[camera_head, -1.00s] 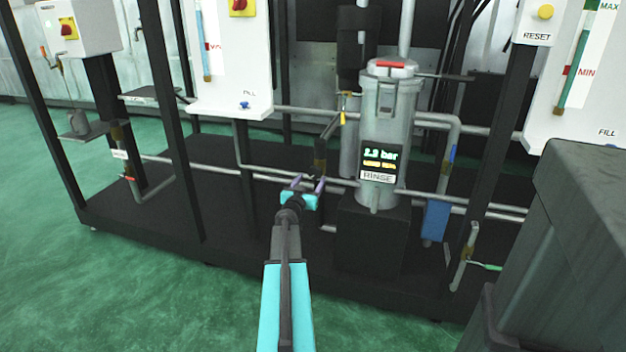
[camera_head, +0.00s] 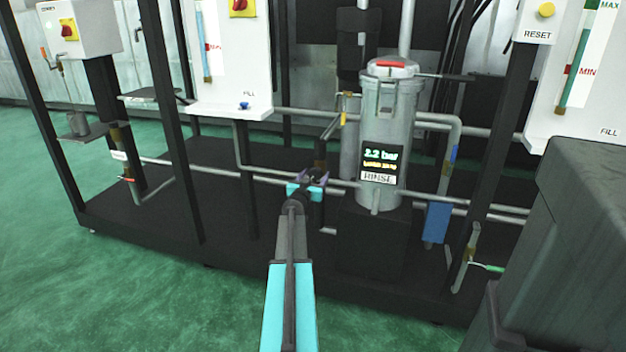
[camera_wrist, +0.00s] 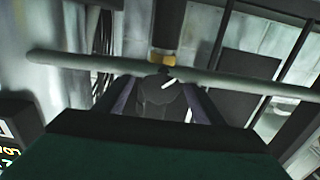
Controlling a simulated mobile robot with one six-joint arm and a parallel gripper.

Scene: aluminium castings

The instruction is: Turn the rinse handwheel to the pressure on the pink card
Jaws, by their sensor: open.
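My gripper (camera_head: 314,178), with purple fingers, is at the pipework left of the grey rinse vessel (camera_head: 396,105). In the wrist view, a dark round part (camera_wrist: 160,98) with a white mark, apparently the rinse handwheel, sits between the fingers (camera_wrist: 160,104). The fingers are apart, one on each side of it; whether they touch it I cannot tell. In the head view my gripper mostly hides the wheel. The rinse display (camera_head: 380,157) reads 2.2 bar in green, with a small yellow line below that I cannot read. I see no pink card.
Grey pipes (camera_head: 270,180) run behind and beside my gripper. Black frame posts (camera_head: 170,110) stand to the left, and a dark box (camera_head: 585,230) stands at the right front. The green floor (camera_head: 150,290) at the left front is clear.

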